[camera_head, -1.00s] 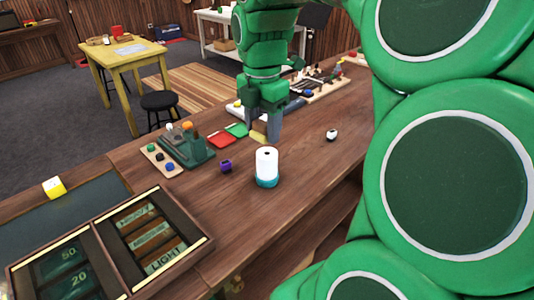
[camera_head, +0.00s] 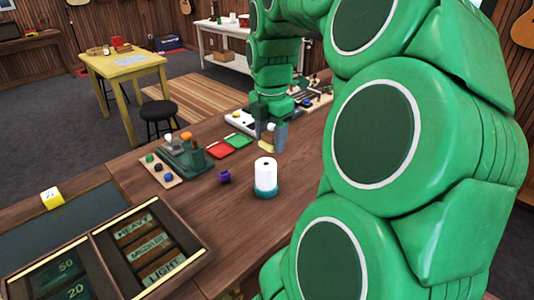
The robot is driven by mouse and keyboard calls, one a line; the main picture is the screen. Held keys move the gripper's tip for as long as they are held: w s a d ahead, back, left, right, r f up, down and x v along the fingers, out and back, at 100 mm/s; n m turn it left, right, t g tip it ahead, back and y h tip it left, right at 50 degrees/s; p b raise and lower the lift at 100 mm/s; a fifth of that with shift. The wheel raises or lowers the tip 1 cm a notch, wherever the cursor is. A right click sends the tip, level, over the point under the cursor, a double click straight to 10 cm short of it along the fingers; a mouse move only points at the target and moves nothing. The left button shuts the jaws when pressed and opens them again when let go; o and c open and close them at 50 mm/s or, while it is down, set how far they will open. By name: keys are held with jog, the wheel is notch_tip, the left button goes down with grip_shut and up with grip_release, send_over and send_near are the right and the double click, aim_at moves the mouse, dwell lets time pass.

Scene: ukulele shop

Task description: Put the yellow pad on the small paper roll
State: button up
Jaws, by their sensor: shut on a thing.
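The small paper roll (camera_head: 265,173) is white and stands upright on a teal base near the middle of the wooden counter. My gripper (camera_head: 272,141) points down just behind the roll in the view, apart from it. It is shut on the yellow pad (camera_head: 266,146), a small pale yellow piece showing low at the fingers. The fingers partly hide the pad. I cannot tell how high it is above the counter.
A purple pot (camera_head: 224,177) stands left of the roll. Red (camera_head: 219,150) and green (camera_head: 238,140) pads lie behind, beside a green tool stand (camera_head: 185,155). A yellow cube (camera_head: 52,197) and a labelled tray (camera_head: 150,245) are at left. My arm blocks the right side.

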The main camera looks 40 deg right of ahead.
send_over(267, 163)
notch_tip(267, 163, down, 6)
jog(key=shift+s+a+f, duration=0.1)
jog(key=shift+a+f, duration=0.05)
jog(key=shift+f, duration=1.75)
jog(key=shift+f, duration=0.15)
jog(key=o, duration=1)
notch_tip(267, 163, up, 12)
jog(key=shift+r, duration=0.2)
